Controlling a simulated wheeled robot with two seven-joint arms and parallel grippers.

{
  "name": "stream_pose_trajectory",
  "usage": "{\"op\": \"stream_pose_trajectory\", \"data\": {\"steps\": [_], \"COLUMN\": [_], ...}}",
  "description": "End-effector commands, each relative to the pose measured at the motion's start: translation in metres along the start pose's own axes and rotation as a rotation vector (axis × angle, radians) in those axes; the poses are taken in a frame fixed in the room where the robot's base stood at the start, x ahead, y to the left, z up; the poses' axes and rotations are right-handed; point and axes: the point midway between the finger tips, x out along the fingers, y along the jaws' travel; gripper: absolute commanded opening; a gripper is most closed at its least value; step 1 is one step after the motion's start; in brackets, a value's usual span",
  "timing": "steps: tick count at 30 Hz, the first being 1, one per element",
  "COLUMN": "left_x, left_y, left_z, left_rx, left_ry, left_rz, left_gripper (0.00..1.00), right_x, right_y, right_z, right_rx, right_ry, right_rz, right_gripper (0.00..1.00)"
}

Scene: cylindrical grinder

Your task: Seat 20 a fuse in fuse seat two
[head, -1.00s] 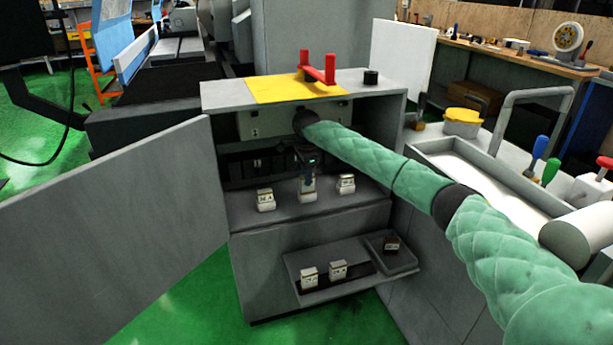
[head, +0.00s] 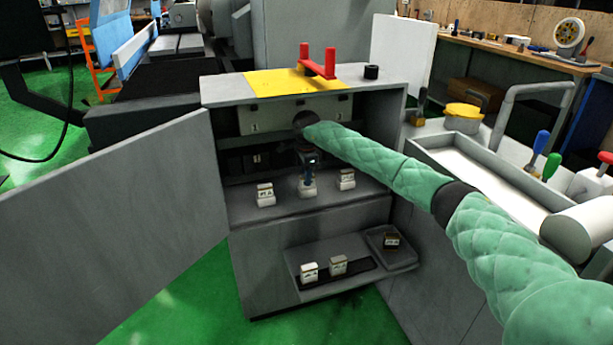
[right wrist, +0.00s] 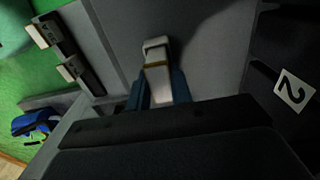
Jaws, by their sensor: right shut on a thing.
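My right gripper (head: 308,172) is inside the open grey cabinet, above its shelf. It is shut on a white fuse (head: 308,189), between two other white fuses (head: 265,195) (head: 347,179). In the right wrist view the blue fingers of the right gripper (right wrist: 160,88) hold the white fuse (right wrist: 156,50), which has a tan band. I cannot tell whether the fuse touches the shelf. A plate marked 2 (right wrist: 294,90) shows at the right of the wrist view. Dark fuse seats (head: 257,160) are at the back, partly hidden by my arm. My left gripper is not in view.
The cabinet door (head: 110,230) stands open at the left. A lower tray (head: 352,281) holds two pale fuses (head: 309,271) (head: 338,264), and a dark fuse (head: 391,240) lies in its right section. A red handle (head: 318,68) stands on the cabinet top.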

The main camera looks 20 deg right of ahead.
Motion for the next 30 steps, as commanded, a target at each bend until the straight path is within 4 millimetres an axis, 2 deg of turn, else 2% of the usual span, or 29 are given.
{"op": "stream_pose_trajectory", "data": {"steps": [15, 16, 19, 30], "left_x": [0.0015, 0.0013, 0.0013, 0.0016], "left_y": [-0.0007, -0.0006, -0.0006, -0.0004], "left_z": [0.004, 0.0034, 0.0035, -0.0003], "left_rx": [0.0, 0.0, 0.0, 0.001], "left_ry": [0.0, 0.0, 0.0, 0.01], "left_rz": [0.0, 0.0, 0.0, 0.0], "left_gripper": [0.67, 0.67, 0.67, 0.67], "right_x": [0.0107, 0.0099, 0.0099, 0.0102], "right_y": [0.0, -0.0001, -0.0001, 0.0001], "right_z": [0.0, 0.0, -0.0001, -0.0001], "right_rx": [0.0, 0.0, 0.0, 0.0], "right_ry": [0.0, 0.0, 0.0, 0.0], "right_rz": [0.0, 0.0, 0.0, 0.0], "right_gripper": [0.0, 0.27, 0.47, 0.47]}}
